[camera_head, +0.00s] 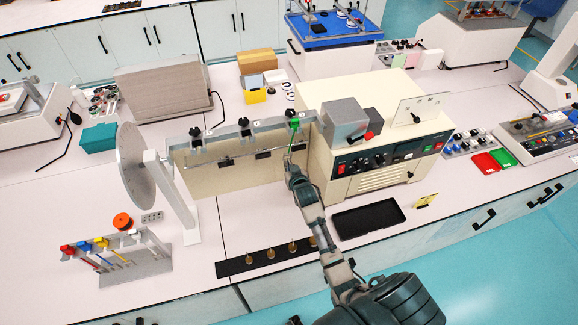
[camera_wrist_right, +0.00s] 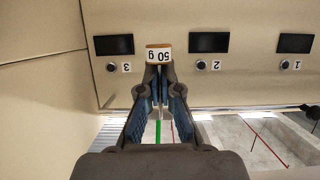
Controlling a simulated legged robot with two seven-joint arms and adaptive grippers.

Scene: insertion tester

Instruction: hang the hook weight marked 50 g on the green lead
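My right gripper (camera_head: 291,170) is raised in front of the beige tester panel, just below the green clip (camera_head: 294,124) on its top rail. In the right wrist view the gripper (camera_wrist_right: 159,78) has its fingertips closed together on the weight marked 50 g (camera_wrist_right: 158,55), whose label appears upside down. The weight's body and hook are mostly hidden by the fingers. The green lead (camera_wrist_right: 158,132) shows between the fingers in the wrist view. I cannot tell whether the hook touches the lead. My left gripper is not in view.
A black strip (camera_head: 232,266) with several brass weights lies at the front of the bench. A rack of coloured leads (camera_head: 150,262) and a grey disc (camera_head: 137,172) stand left. The beige instrument box (camera_head: 345,178) is close right of my gripper. An empty black tray (camera_head: 368,219) lies in front.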

